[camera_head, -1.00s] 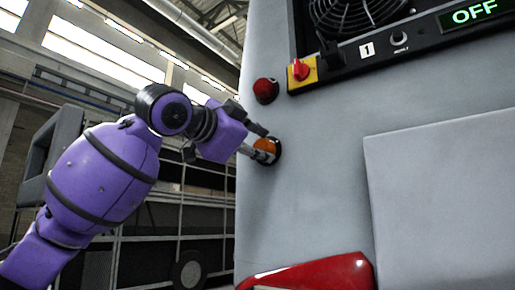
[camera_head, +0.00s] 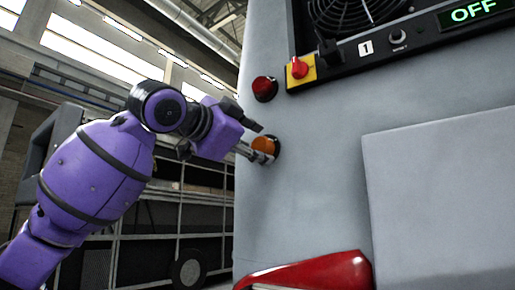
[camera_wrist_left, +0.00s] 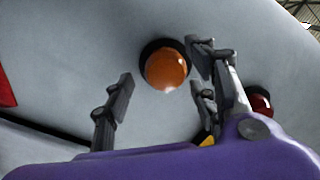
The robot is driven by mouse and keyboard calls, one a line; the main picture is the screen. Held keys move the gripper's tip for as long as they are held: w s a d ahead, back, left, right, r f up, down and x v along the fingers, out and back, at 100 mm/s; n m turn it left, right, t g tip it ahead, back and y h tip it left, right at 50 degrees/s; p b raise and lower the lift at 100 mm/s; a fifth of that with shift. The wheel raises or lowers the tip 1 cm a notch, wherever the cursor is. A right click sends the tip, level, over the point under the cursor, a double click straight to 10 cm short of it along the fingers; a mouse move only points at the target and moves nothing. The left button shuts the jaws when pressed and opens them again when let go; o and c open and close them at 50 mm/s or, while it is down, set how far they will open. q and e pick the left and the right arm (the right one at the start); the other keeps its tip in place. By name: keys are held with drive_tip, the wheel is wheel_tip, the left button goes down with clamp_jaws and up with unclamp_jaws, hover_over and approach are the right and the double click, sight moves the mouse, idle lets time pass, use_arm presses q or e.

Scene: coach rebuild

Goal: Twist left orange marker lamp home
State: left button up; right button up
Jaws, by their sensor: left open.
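The orange marker lamp (camera_head: 264,146) is a round dome in a dark ring on the grey coach panel. It also shows in the left wrist view (camera_wrist_left: 166,69), ahead of the fingertips. My left gripper (camera_head: 255,142) is at the lamp, with its fingers pointing at the panel. In the left wrist view my left gripper (camera_wrist_left: 163,85) is open, one finger to the left of the lamp and the others to its right. I cannot tell whether any finger touches the lamp. The right gripper is not in view.
A red lamp (camera_head: 265,88) sits just above the orange one. A red rotary switch on a yellow plate (camera_head: 300,70) and a fan panel are at the upper right. A raised grey panel (camera_head: 440,200) and a red light cluster (camera_head: 312,272) lie below.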

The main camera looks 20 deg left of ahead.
use_arm(q)
drive_tip(key=v, duration=1.1)
